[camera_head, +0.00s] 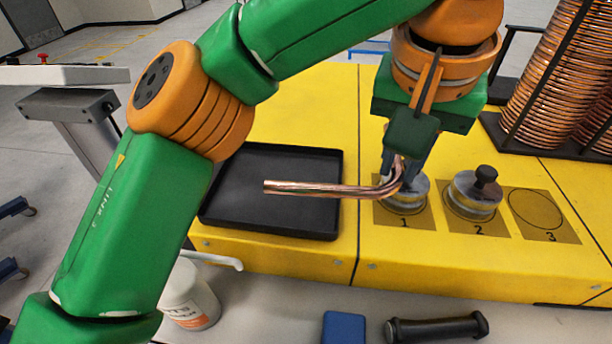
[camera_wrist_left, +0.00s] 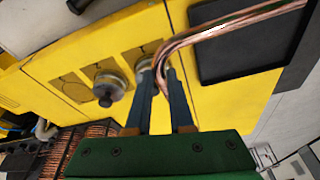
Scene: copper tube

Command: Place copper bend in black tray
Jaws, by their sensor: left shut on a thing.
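The copper bend (camera_head: 325,188) is a shiny copper tube with a curved end. My left gripper (camera_head: 396,168) is shut on that curved end, above the spot marked 1. The straight part points left, and its free end appears over the black tray (camera_head: 222,212) in the head view. In the left wrist view, the copper bend (camera_wrist_left: 230,30) runs from my left gripper (camera_wrist_left: 160,78) to the upper right, across the black tray (camera_wrist_left: 212,68). The tray is flat with a low rim and looks empty. My right gripper is not in view.
A metal disc (camera_head: 408,196) sits on spot 1 and a knobbed metal disc (camera_head: 474,194) on spot 2. Spot 3 (camera_head: 538,210) is bare. Copper coils (camera_head: 560,70) stand in a black rack at the right. A white bottle (camera_head: 188,298) stands in front of the yellow table (camera_head: 300,258).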

